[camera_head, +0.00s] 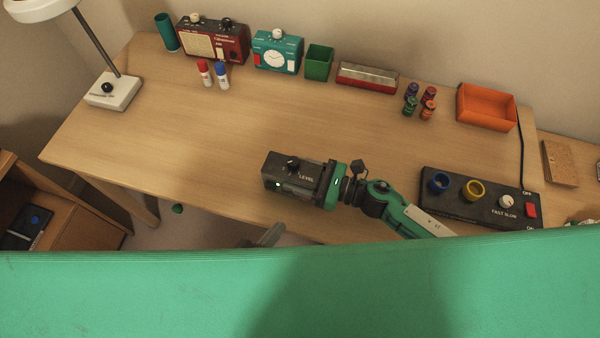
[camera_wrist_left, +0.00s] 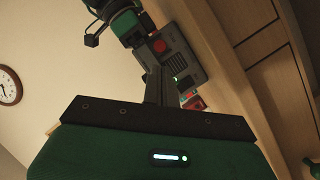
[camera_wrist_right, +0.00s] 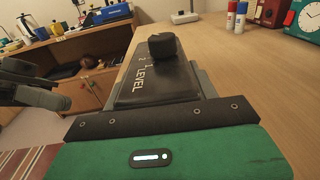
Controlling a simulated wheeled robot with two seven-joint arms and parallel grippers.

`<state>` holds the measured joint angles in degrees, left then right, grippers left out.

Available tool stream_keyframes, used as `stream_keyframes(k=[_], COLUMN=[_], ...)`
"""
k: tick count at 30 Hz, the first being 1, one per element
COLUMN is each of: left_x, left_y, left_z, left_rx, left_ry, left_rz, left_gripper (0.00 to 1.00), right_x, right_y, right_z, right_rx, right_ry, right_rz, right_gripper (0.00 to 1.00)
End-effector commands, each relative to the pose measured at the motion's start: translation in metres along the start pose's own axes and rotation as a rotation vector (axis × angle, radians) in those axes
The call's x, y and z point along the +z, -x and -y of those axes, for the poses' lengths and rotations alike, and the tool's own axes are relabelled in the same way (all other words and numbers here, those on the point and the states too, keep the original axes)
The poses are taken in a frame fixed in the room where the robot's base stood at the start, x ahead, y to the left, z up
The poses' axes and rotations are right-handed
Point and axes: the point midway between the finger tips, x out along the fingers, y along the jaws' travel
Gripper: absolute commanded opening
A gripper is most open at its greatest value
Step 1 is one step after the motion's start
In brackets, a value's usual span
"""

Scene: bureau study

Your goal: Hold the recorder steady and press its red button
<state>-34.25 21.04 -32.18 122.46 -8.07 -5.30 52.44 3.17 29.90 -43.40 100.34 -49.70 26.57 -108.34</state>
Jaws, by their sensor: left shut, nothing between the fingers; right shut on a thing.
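The recorder (camera_head: 290,177) is a dark box with a black knob and the word LEVEL on its top. My right gripper (camera_head: 325,185) is shut on it and holds it near the desk's front edge. The right wrist view shows its top (camera_wrist_right: 155,82) between the fingers. In the left wrist view the recorder's grey face (camera_wrist_left: 178,52) shows, with a small red spot that looks like the button (camera_wrist_left: 160,46). My left gripper (camera_head: 272,235) is shut and empty, below and apart from the recorder in the head view; its fingers (camera_wrist_left: 158,75) point toward that face.
A black control panel (camera_head: 470,197) with knobs and a red switch lies right of my right arm. A radio (camera_head: 213,42), teal clock (camera_head: 277,54), green cup (camera_head: 318,63) and orange tray (camera_head: 487,107) stand along the back. The desk's middle (camera_head: 240,120) is clear.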

Motion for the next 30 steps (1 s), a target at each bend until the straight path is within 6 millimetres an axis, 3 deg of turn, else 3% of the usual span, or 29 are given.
stream_keyframes(k=[17,30], left_x=[0.001,0.019], left_y=[-0.001,-0.009], left_z=[-0.001,-0.005], left_rx=[-0.013,-0.322], left_ry=[0.007,0.171], left_rz=[0.004,0.155], left_gripper=[0.0,0.0], right_x=[0.0,0.0], right_y=[0.0,0.0], right_z=[0.0,0.0], right_rx=[0.0,0.0], right_ry=[0.0,0.0], right_rz=[-0.001,-0.001], right_gripper=[0.25,0.25])
